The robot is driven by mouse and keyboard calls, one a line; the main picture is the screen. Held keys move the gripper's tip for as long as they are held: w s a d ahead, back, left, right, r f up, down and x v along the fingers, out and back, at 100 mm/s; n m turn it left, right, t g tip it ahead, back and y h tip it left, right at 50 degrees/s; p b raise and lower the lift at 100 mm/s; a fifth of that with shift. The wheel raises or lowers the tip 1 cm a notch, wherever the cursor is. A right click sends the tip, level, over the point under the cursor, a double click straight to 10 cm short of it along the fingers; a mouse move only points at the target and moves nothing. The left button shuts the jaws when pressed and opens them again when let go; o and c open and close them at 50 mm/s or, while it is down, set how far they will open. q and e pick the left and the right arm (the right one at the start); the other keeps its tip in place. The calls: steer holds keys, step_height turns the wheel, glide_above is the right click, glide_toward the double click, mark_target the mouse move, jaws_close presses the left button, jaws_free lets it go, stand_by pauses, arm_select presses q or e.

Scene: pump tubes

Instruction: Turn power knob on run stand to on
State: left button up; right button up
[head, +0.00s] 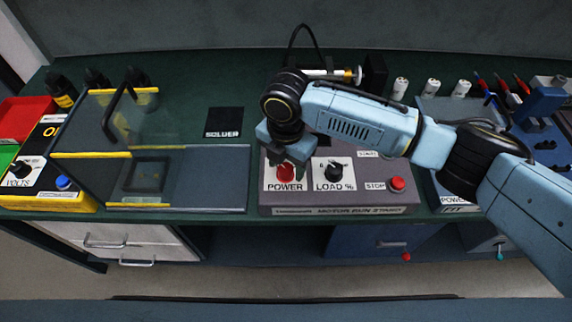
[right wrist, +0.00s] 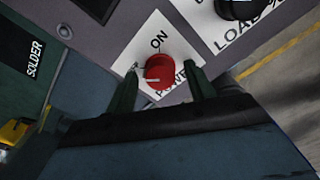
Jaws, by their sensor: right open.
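The run stand (head: 390,211) is a grey box on the bench with a red power knob (head: 285,172) on a white POWER label. The knob also shows in the right wrist view (right wrist: 159,68), below the word ON, with a pale pointer line toward the lower left. My right gripper (head: 288,160) is over the knob from behind. In the right wrist view its two dark green fingers (right wrist: 160,92) are open, one on each side of the knob; I cannot tell if they touch it. My left gripper is not in view.
A black LOAD % knob (head: 335,170) is close right of the power knob, then a red stop button (head: 397,184). A clear yellow-edged guard (head: 125,155) stands left. Several white cylinders (head: 432,87) stand behind my right arm. A black SOLDER pad (head: 223,122) lies left of the stand.

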steer(key=shift+f, duration=0.4)
steer(key=shift+c, duration=0.4)
steer(key=c, duration=0.9)
steer(key=shift+r+m+p, duration=0.15)
steer(key=shift+m+p, duration=0.15)
steer(key=shift+p, duration=0.35)
steer(key=m+p, duration=0.9)
steer(key=p, duration=0.2)
steer(key=shift+s+r, duration=0.1)
steer(key=shift+s, duration=0.05)
steer(key=m+p, duration=0.3)
steer(key=m, duration=0.1)
steer(key=shift+m, duration=0.3)
steer(key=shift+m+p, duration=1.15)
steer(key=shift+m, duration=0.65)
steer(key=shift+f, duration=0.2)
